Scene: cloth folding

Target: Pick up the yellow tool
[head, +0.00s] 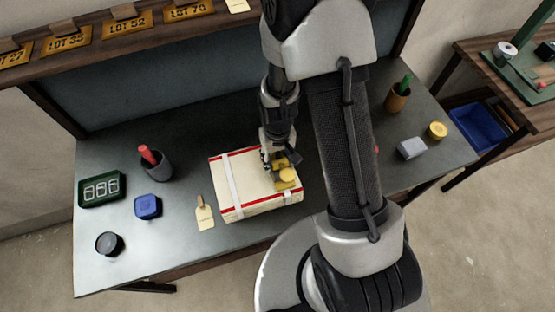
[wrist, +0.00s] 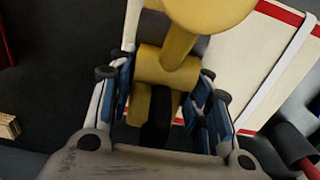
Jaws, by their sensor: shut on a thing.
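The yellow tool (head: 287,176) has a round yellow end and a thicker yellow body. It shows large in the wrist view (wrist: 170,62), between my two blue-padded fingers. My gripper (head: 272,162) is shut on the tool's body, and it shows from behind in the wrist view (wrist: 157,90). In the head view the tool is over the right part of a cream bundle (head: 234,183) with red edge lines and white straps. I cannot tell whether the tool touches the bundle. The gripper hides part of the tool.
The bundle lies on a grey worktable (head: 185,262). A paper tag (head: 205,215), a blue block (head: 147,207), a dark cup with a red handle (head: 156,166) and a green counter (head: 102,189) stand left. A grey block (head: 411,148) and a yellow roll (head: 437,131) sit right.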

